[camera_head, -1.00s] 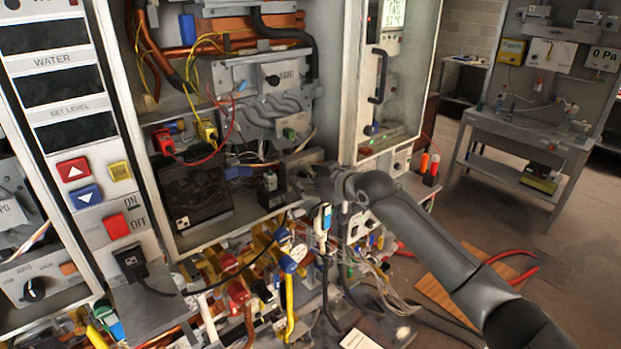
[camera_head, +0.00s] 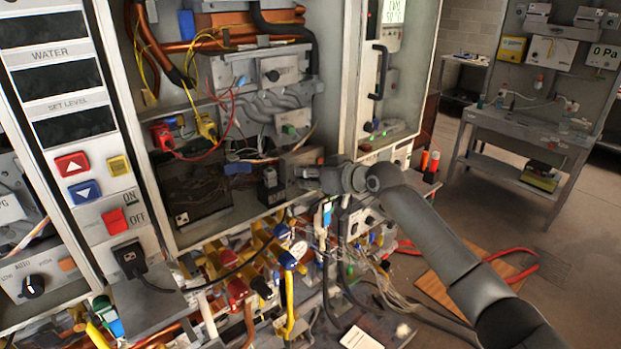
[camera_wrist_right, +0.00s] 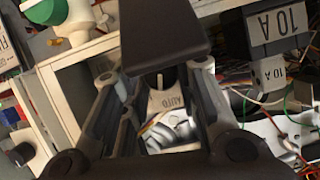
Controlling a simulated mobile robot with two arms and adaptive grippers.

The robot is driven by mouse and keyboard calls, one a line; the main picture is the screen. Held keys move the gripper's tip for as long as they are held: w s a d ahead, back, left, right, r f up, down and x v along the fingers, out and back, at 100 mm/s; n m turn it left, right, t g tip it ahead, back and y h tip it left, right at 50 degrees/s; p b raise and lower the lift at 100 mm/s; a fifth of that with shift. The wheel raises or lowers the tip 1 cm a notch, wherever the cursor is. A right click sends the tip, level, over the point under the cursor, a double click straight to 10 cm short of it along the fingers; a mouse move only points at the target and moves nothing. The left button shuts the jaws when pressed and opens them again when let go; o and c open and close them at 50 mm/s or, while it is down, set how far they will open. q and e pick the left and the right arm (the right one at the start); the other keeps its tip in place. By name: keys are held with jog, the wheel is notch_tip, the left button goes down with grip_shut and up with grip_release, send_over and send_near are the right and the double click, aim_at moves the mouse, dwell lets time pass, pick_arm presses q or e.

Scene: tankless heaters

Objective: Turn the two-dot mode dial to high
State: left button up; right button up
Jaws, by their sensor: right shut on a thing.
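My right gripper (camera_head: 300,178) is at the lower middle of the open cabinet, just right of a small dark block (camera_head: 269,192). In the right wrist view its fingers (camera_wrist_right: 163,85) stand on both sides of a dial (camera_wrist_right: 160,80) with a pale pointer line, and the gripper is shut on it. A plate reading AUTO (camera_wrist_right: 167,101) shows between the fingers. A dark block (camera_wrist_right: 165,32) covers part of the view there. The dial is hidden in the head view, and I cannot make out its dots. My left gripper is out of view.
Another mode dial (camera_head: 33,286) is at the far left. A white two-dot tag (camera_head: 182,218) is on a dark panel. Cables and yellow pipe fittings crowd the space below my gripper. A "10 A" block (camera_wrist_right: 277,35) is right in the wrist view.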

jog(key=shift+m, duration=0.3)
jog(key=o, duration=1)
jog(key=shift+o, duration=0.2)
jog(key=shift+d, duration=0.1)
jog(key=v, duration=1.2)
jog(key=shift+w+d, duration=0.1)
jog(key=shift+w, duration=0.1)
